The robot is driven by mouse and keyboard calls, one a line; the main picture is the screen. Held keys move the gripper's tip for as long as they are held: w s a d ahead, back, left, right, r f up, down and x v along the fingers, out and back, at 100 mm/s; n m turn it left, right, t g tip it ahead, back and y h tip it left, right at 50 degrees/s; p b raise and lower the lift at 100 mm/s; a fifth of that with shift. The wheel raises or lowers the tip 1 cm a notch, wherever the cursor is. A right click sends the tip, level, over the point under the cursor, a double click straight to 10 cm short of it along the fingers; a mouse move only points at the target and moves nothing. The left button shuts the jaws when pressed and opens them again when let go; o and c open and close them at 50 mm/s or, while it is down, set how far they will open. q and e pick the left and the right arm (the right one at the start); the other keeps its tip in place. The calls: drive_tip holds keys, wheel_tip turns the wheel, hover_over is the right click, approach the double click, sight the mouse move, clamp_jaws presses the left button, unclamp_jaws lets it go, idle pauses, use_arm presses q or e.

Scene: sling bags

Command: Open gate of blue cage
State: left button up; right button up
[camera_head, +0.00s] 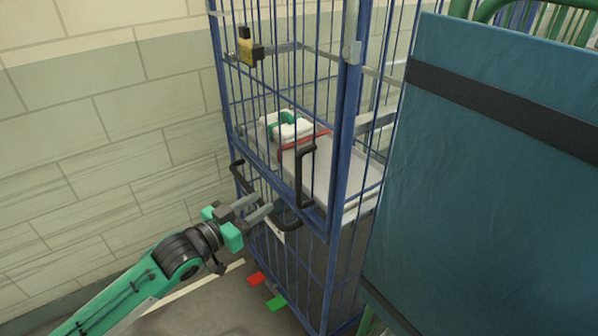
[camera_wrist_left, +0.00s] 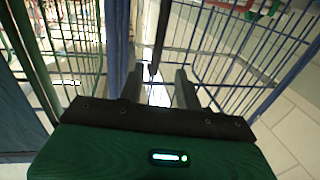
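The blue cage (camera_head: 350,130) is a tall wire roll cage in the middle of the head view. Its barred gate faces me, with a black handle (camera_head: 305,165) that curves across its front. A yellow and black latch (camera_head: 247,46) sits high on the left side. My left gripper (camera_head: 262,208) is at the gate's front, near the lower left part of the black handle. Its two fingers are apart with a gap between them. In the left wrist view the blue bars (camera_wrist_left: 225,50) lie beyond the fingers, and a thin dark bar shows between them. My right gripper is not in view.
A large blue-teal panel with a black strap (camera_head: 490,150) stands close on the right. A tiled wall (camera_head: 100,120) is behind on the left. White and green items (camera_head: 287,126) lie on a shelf in the cage. Red and green pedals (camera_head: 257,279) show near the floor.

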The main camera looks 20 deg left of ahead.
sight(296, 179)
use_arm(q)
drive_tip(key=p+x, duration=0.1)
drive_tip(key=x, duration=0.3)
drive_tip(key=p+x, duration=0.1)
drive_tip(key=x, duration=0.3)
drive_tip(key=p+x, duration=0.2)
drive_tip(key=x, duration=0.2)
drive_tip(key=shift+w+d+r, duration=0.1)
drive_tip(key=shift+d+r, duration=0.15)
drive_tip(key=shift+w+d+f, duration=0.1)
drive_tip(key=shift+w+d, duration=0.2)
drive_tip(key=shift+w, duration=0.25)
drive_tip(key=shift+c, duration=0.2)
clamp_jaws()
